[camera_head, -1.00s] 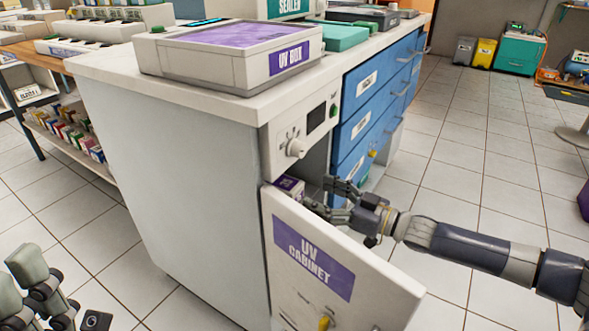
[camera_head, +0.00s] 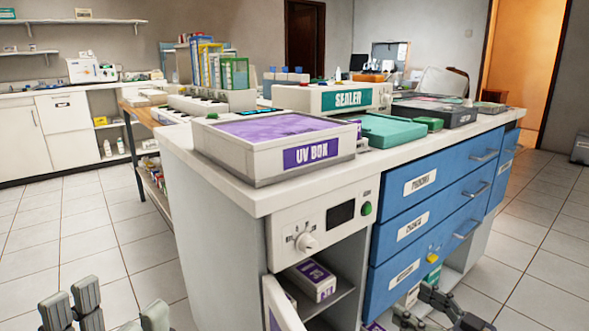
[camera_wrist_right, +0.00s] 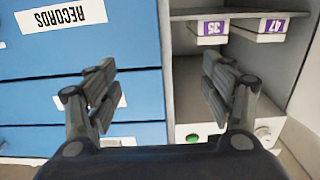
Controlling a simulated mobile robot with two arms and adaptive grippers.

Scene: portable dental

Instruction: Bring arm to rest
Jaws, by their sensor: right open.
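My right gripper (camera_head: 428,306) is low at the bottom edge of the head view, in front of the blue drawers. In the right wrist view its two fingers (camera_wrist_right: 160,92) are spread wide with nothing between them. My left gripper (camera_head: 118,312) shows at the bottom left of the head view, its fingers apart and empty; its lower part is cut off. The UV cabinet door (camera_head: 283,308) stands open, mostly out of frame. A white and purple box (camera_head: 311,280) lies on the shelf inside the cabinet.
The blue drawers (camera_head: 425,208) and counter edge are close to my right gripper. The UV box (camera_head: 285,155) sits on the counter.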

